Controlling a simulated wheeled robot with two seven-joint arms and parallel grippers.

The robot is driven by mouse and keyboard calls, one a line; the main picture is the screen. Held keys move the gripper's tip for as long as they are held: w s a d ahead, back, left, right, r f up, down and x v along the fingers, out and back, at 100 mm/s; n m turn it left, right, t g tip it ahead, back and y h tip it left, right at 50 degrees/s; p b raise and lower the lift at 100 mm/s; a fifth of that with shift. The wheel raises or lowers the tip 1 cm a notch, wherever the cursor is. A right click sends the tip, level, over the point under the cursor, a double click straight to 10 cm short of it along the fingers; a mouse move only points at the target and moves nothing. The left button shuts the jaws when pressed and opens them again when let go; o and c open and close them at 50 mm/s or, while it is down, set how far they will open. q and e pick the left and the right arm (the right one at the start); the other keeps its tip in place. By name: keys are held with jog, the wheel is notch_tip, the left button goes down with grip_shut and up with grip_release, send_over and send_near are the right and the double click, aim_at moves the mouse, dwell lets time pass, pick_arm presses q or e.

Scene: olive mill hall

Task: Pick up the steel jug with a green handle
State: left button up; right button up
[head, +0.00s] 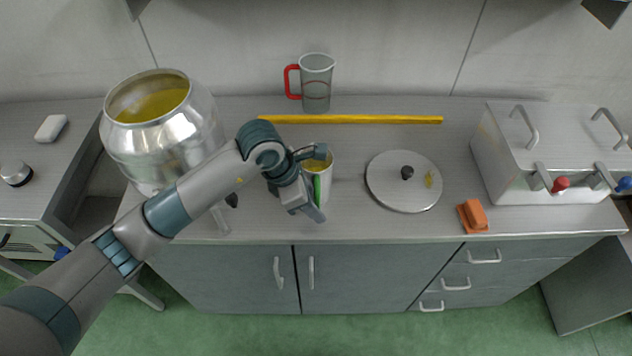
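The steel jug (326,180) stands upright near the counter's front edge, right of the large steel vessel. Yellow liquid shows inside its rim, and its green handle (317,188) faces left toward me. My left gripper (316,205) is at the jug's left side, close to the handle, and covers part of the jug. The frame does not show clearly whether its fingers are apart or closed on the handle. My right gripper is not in view.
A large steel vessel (165,145) with yellow liquid stands left on the counter (370,225). A clear jug with a red handle (316,82) and a yellow bar (350,119) are behind. A round lid (390,190), orange block (473,216) and steel box (545,160) are right.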

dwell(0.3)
pick_arm(q)
grip_shut()
dwell(1.3)
